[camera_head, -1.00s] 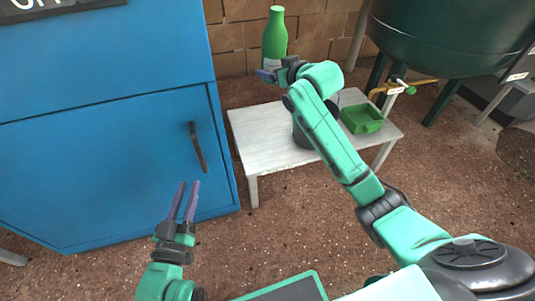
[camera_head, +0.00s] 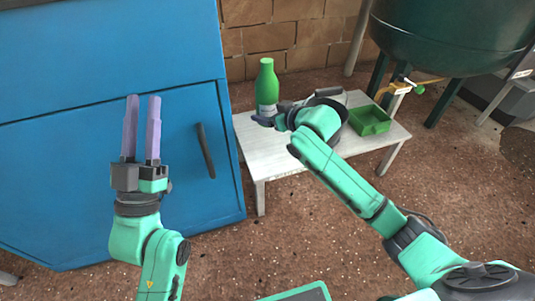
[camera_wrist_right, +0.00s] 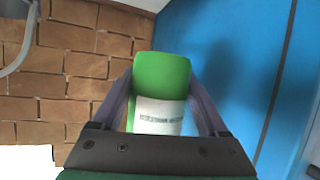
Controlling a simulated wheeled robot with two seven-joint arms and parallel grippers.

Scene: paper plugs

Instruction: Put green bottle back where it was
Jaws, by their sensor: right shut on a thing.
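The green bottle (camera_head: 267,84) with a white label stands upright at the far left part of the low white table (camera_head: 257,158) in the head view. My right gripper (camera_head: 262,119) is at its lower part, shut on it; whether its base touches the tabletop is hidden. In the right wrist view the bottle (camera_wrist_right: 160,78) sits between the two fingers, its label facing the camera. My left gripper (camera_head: 142,125) is raised in front of the blue cabinet, its two purple fingers apart and empty.
The blue cabinet (camera_head: 90,180) is close on the left. A dark green tank (camera_head: 440,35) stands behind right.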

